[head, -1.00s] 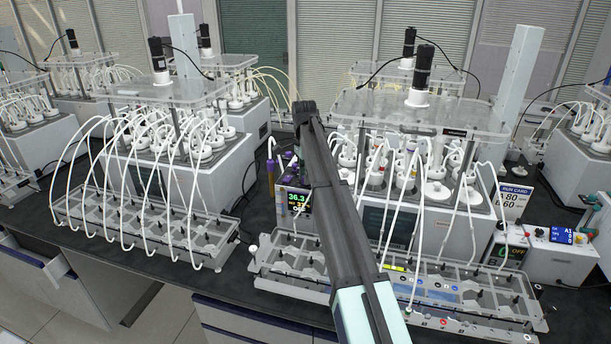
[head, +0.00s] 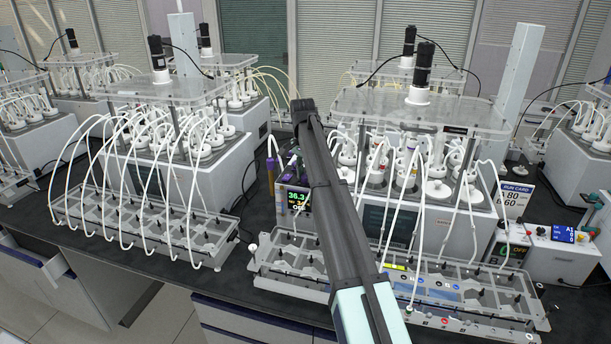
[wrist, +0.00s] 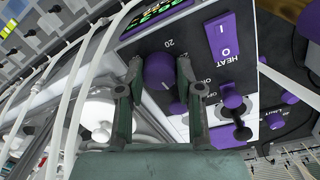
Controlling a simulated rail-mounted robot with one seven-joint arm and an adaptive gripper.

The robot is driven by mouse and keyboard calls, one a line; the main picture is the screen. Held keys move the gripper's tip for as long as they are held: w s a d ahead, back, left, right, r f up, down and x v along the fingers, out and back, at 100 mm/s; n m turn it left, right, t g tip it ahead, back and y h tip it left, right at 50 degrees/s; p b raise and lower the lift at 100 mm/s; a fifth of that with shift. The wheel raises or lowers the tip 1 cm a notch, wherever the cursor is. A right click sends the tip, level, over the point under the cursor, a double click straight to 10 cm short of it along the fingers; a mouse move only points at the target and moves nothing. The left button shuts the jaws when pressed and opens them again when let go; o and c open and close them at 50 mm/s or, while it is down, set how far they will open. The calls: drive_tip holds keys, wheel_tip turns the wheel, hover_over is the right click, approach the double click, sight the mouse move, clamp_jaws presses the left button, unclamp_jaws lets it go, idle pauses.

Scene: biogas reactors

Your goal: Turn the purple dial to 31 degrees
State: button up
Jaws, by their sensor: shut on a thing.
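The purple dial (wrist: 160,70) shows in the wrist view on a dark panel, with a white "20" printed beside it. My gripper (wrist: 158,72) is shut on the dial, one green-grey finger on each side. The fingers and the dial's body hide part of the scale, and I cannot read the dial's setting. In the head view the controller's display (head: 297,201) shows 36.3 on top; the line below it is too small to read surely.
A purple HEAT rocker switch (wrist: 222,36) and other purple knobs (wrist: 232,98) sit close beside the dial. White tubes (wrist: 92,85) run near my fingers. In the head view a reactor unit (head: 425,205) stands right of the arm, with a grey tube rack (head: 300,275) in front.

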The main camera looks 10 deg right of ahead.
sight(304, 175)
drive_tip(key=n, duration=0.5)
drive_tip(key=shift+s+b, duration=0.1)
drive_tip(key=shift+b, duration=0.25)
idle(0.3)
drive_tip(key=o, duration=1.2)
drive_tip(key=shift+c, duration=0.2)
wheel_tip(304, 175, up, 12)
drive_tip(key=shift+a, duration=0.3)
